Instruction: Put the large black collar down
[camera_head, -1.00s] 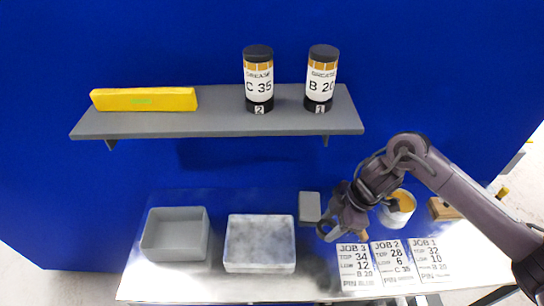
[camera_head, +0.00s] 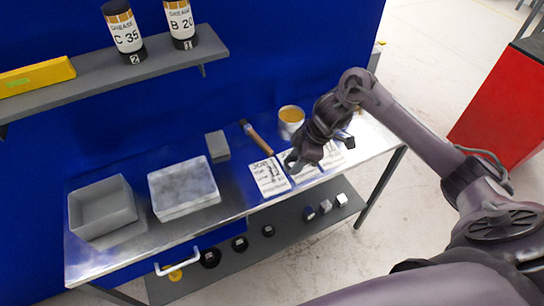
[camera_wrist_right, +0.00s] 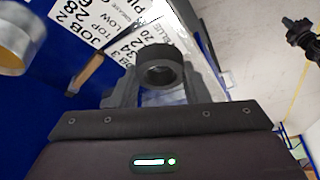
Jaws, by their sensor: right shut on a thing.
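My right gripper (camera_head: 293,167) is over the cards near the front edge of the steel bench. In the right wrist view it is shut on a black collar (camera_wrist_right: 160,66), a thick ring held between the two fingers with its hole facing the camera. In the head view the held collar is mostly hidden by the gripper, and I cannot tell whether it touches anything below. More black collars stand on the lower shelf, a bigger one (camera_head: 210,258), a middle one (camera_head: 240,243) and a smaller one (camera_head: 268,230). My left gripper is not in the head view.
The lower shelf (camera_head: 290,235) also holds several small blocks and a yellow ring (camera_head: 176,275). On the bench are a grey bin (camera_head: 103,222), a whitish box (camera_head: 184,206), a grey block (camera_head: 217,146), a wood-handled tool (camera_head: 257,138), a tin (camera_head: 291,122) and job cards (camera_head: 269,178).

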